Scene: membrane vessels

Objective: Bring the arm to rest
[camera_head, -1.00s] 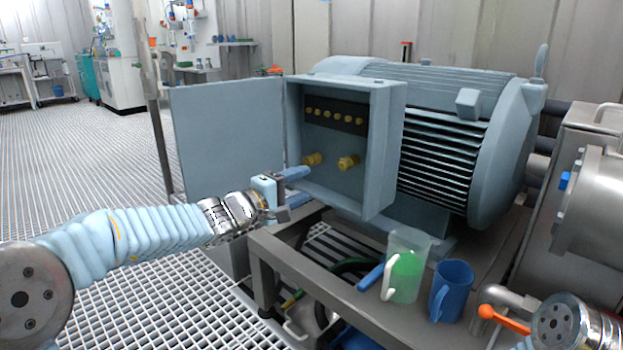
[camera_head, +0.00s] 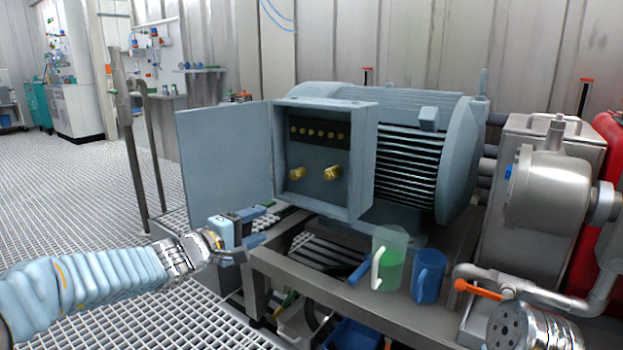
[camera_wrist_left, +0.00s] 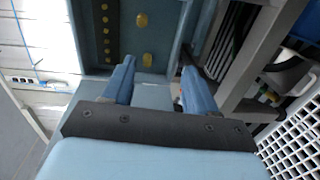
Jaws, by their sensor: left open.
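My left gripper (camera_head: 262,226) is at the front left corner of the metal frame, below and in front of the open terminal box (camera_head: 352,165) of the grey-blue motor (camera_head: 440,150). Its two blue fingers are apart with nothing between them; they also show in the left wrist view (camera_wrist_left: 155,85). The left arm in its pale blue sleeve comes in from the lower left.
A clear jug with green contents (camera_head: 390,262) and a blue jug (camera_head: 428,275) stand on the metal frame (camera_head: 340,290). The box's open door (camera_head: 226,155) stands left. A pipe with an orange lever (camera_head: 478,290) is at the right. The grating floor at left is clear.

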